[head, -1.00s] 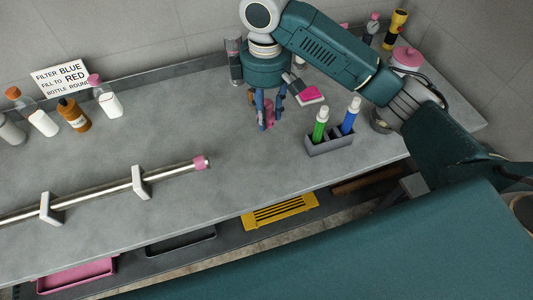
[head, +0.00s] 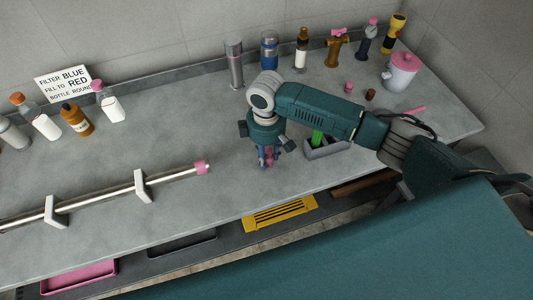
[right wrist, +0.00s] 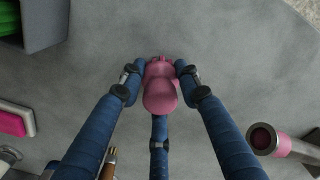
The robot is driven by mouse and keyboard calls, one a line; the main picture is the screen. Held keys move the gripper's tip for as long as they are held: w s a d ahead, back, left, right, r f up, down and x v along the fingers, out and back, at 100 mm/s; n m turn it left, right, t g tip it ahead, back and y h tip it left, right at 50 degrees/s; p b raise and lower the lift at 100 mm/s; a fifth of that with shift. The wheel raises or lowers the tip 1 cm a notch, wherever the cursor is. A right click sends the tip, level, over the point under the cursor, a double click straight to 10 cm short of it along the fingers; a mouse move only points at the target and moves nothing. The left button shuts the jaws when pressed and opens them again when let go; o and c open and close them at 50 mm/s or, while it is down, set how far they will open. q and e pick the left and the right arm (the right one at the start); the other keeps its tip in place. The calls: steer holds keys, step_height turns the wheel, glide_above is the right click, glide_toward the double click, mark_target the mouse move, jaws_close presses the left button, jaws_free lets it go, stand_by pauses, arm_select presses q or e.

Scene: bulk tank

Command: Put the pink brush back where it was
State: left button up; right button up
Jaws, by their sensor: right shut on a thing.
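My right gripper (head: 268,157) is shut on the pink brush, low over the counter, left of the grey caddy. In the right wrist view the pink brush (right wrist: 161,90) sits between the blue fingers, its rounded end toward the camera; most of it is hidden in the head view. The grey caddy (head: 328,150) holds a green brush (head: 318,137); my arm covers part of it. In the right wrist view the caddy (right wrist: 45,40) is at the upper left. My left gripper is not in view.
A rail with a pink end (head: 201,167) lies left of my gripper. Bottles and fittings line the back wall, with a pink-lidded pot (head: 400,72) at the right. A grey-and-pink block (right wrist: 15,120) shows in the right wrist view. The counter's front edge is close.

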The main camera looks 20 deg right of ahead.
mark_target(266, 149)
steer(key=o, duration=1.2)
steer(key=shift+f, duration=0.15)
steer(key=shift+c, duration=0.2)
step_height(266, 149, up, 12)
steer(key=shift+r+b, duration=0.15)
steer(key=shift+b, duration=0.5)
